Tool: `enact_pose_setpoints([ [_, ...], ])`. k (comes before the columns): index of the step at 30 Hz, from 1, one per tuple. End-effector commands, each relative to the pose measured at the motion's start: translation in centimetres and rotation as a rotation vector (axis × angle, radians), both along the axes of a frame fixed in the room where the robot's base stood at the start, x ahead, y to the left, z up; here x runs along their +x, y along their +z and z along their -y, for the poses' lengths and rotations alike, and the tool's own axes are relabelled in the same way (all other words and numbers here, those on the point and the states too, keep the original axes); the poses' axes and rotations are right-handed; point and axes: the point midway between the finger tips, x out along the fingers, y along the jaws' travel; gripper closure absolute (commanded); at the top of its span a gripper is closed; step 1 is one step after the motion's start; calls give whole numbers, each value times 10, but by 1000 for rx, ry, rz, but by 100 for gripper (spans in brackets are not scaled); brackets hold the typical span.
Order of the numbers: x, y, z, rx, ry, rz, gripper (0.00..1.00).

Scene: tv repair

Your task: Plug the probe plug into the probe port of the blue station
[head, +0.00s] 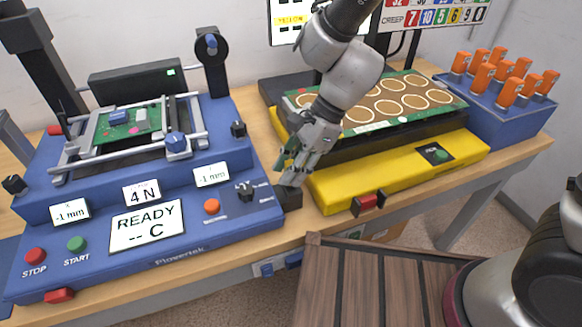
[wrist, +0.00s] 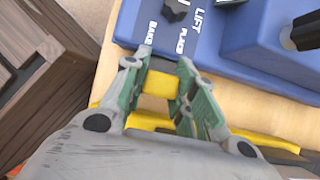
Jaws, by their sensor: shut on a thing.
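The blue station (head: 150,255) fills the left of the head view; its side edge (wrist: 225,55) lies across the top of the wrist view. A dark block (head: 289,196), which looks like the probe port, sits at its lower right side. My gripper (head: 291,178) points down just above that block. In the wrist view my gripper (wrist: 160,80) is shut on a small yellow piece, which looks like the probe plug (wrist: 156,83). Its front end meets or nearly meets the dark block (wrist: 150,62); I cannot tell whether it is inserted. The plug is hidden in the head view.
The yellow station (head: 400,170) with a green board stands close to the right of my gripper. A blue rack (head: 500,110) with several orange-handled pieces is farther right. A dark knob (head: 245,190) is on the blue station near my gripper. A wooden slatted surface (head: 375,285) is in front.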

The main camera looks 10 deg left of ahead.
Motion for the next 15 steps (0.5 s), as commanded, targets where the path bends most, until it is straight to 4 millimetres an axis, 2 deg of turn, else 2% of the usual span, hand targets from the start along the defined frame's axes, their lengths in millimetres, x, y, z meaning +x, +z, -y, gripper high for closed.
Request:
enact_pose_setpoints([
  [15,0,-8,0,0,0,-1,89],
])
